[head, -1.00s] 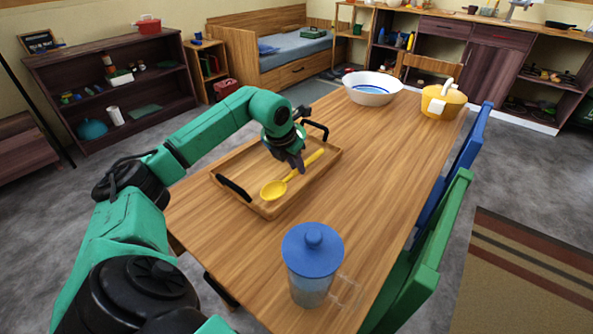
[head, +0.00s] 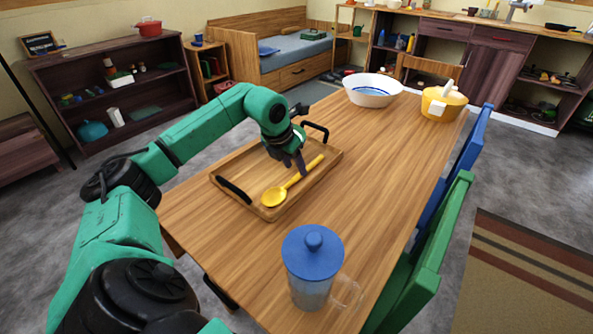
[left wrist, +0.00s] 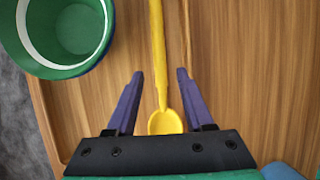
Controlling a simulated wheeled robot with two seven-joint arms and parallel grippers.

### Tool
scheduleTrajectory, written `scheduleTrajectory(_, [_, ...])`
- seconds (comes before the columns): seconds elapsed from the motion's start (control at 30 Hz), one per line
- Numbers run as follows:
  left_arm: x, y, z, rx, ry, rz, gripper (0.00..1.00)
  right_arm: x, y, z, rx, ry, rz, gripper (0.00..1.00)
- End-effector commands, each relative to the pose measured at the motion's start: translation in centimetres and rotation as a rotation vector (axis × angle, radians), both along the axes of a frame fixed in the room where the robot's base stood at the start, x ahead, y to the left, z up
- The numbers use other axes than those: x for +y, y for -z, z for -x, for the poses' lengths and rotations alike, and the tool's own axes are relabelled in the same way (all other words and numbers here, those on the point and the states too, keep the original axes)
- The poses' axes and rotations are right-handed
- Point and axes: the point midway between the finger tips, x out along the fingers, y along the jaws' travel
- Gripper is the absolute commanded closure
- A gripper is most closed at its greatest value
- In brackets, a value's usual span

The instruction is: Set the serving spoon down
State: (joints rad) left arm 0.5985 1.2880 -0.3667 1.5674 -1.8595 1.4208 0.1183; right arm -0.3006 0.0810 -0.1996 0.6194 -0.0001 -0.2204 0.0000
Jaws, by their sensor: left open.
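The yellow serving spoon (head: 275,196) lies in the wooden tray (head: 268,212), its handle slanting up to the right. My left gripper (head: 293,167) is over the tray, just behind the spoon's handle in the head view. In the left wrist view its two purple fingers (left wrist: 161,75) are spread open. The spoon (left wrist: 158,60) shows between them there, with clear space on both sides, its bowl near the gripper's base. Nothing is held. My right gripper is not in view.
A pitcher with a blue lid (head: 312,258) stands at the table's near end. A white bowl (head: 372,92) and a yellow pot (head: 441,103) stand at the far end. A green container (left wrist: 65,40) shows in the left wrist view. The table's middle is clear.

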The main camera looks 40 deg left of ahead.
Motion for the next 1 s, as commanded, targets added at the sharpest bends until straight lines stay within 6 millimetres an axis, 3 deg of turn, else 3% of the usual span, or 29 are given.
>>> scheduleTrajectory(0.2, [0.0, -5.7, 2.3, -0.003, -0.002, -0.004, 0.48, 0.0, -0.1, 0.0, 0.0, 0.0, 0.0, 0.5])
scheduleTrajectory(0.33, [0.0, -7.7, 3.2, -0.001, -0.001, -0.002, 0.48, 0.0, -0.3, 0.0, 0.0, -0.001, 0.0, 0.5])
scheduleTrajectory(1.0, [-0.1, -8.3, 3.5, 0.001, -0.001, -0.001, 0.48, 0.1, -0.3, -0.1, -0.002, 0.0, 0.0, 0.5])
